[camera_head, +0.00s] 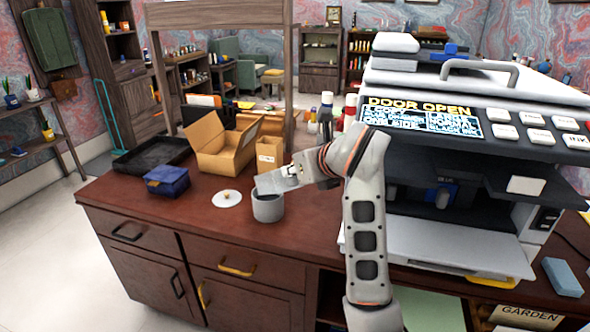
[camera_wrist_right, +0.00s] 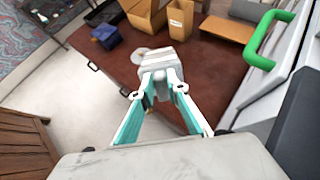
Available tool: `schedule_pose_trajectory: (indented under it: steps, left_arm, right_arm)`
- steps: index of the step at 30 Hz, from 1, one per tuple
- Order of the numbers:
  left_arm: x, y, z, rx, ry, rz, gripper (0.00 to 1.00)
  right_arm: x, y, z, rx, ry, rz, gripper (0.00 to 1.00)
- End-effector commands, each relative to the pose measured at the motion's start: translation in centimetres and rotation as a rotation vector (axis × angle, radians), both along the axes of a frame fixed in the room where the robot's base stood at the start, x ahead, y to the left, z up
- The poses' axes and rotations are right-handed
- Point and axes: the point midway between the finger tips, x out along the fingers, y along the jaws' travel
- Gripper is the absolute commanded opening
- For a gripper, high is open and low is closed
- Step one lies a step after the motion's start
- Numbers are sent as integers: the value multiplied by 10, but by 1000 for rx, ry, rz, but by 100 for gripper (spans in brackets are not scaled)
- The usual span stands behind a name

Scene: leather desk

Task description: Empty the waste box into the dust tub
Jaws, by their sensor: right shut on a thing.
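The waste box, a small pale grey box (camera_head: 270,183), is held by my right gripper (camera_head: 291,175). It hangs right above the dust tub, a round grey open-topped tub (camera_head: 268,209) on the desk, and looks tilted. Whether it touches the rim I cannot tell. In the right wrist view the box (camera_wrist_right: 181,54) sits at the tips of my right gripper (camera_wrist_right: 160,80) and hides most of the tub. The inside of the box is not visible. A round white lid with a small knob (camera_head: 226,199) lies flat left of the tub. My left gripper is out of view.
A printer (camera_head: 470,110) showing "DOOR OPEN" stands to the right, its front open. Behind the tub are a small carton (camera_head: 269,155) and an open cardboard box (camera_head: 222,148). A blue box (camera_head: 167,181) and black tray (camera_head: 150,156) are left. The desk's front left is clear.

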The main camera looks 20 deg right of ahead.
Motion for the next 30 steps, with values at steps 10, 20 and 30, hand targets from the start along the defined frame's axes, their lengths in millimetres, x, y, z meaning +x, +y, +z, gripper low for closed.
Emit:
schedule_pose_trajectory:
  steps: [10,20,30]
  left_arm:
    - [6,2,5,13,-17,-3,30]
    - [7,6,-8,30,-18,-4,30]
    - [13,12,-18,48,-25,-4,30]
  right_arm:
    - [-1,0,-3,2,-11,0,0]
    - [-5,-1,-8,11,-60,0,0]
    - [-10,-2,-16,20,-105,0,0]
